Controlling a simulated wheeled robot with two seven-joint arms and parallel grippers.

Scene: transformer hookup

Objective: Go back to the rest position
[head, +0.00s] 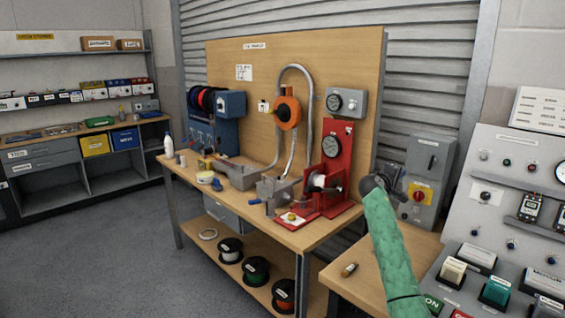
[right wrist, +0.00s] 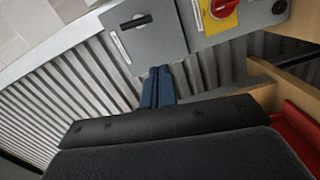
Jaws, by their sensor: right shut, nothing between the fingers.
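My right arm comes in from the lower right of the head view in a green sleeve. Its dark wrist is raised in front of the gap between the red press stand (head: 338,165) and the grey switch box (head: 428,165). My right gripper shows in the right wrist view (right wrist: 158,88), where its blue fingers are together with nothing between them. Grey boxes and the ribbed shutter are beyond the fingers. My left gripper is not in view.
A wooden workbench (head: 240,200) with tools and a backboard (head: 300,65) stands at the centre. A small side table (head: 365,265) and a sloped control panel (head: 500,180) are at the right. Shelves (head: 40,150) are at the far left; the floor (head: 120,240) in front is clear.

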